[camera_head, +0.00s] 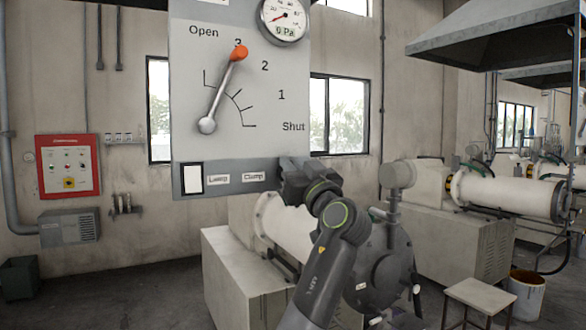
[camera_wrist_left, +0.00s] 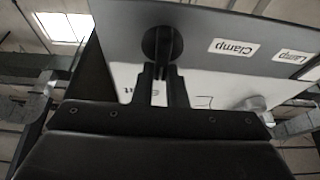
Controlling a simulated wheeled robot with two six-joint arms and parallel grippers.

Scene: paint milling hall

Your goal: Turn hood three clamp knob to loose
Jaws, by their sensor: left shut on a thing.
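The grey hood panel (camera_head: 185,110) fills the upper middle of the head view. Its white labels read Lamp (camera_head: 218,179) and Clamp (camera_head: 254,177). My left gripper (camera_head: 284,172) is at the panel's lower right corner, just right of the Clamp label. In the left wrist view, a round black clamp knob (camera_wrist_left: 162,43) stands on the panel beside the Clamp label (camera_wrist_left: 234,48). The fingers of my left gripper (camera_wrist_left: 164,72) are shut on the knob. My gripper hides the knob in the head view, and no knob marking is readable.
The damper lever (camera_head: 222,90), with its orange end near 3, is higher on the panel. A pressure gauge (camera_head: 284,18) is at the top right. A white mill (camera_head: 292,228) stands behind my arm. A stool (camera_head: 480,294) and a bucket (camera_head: 526,293) are at the lower right.

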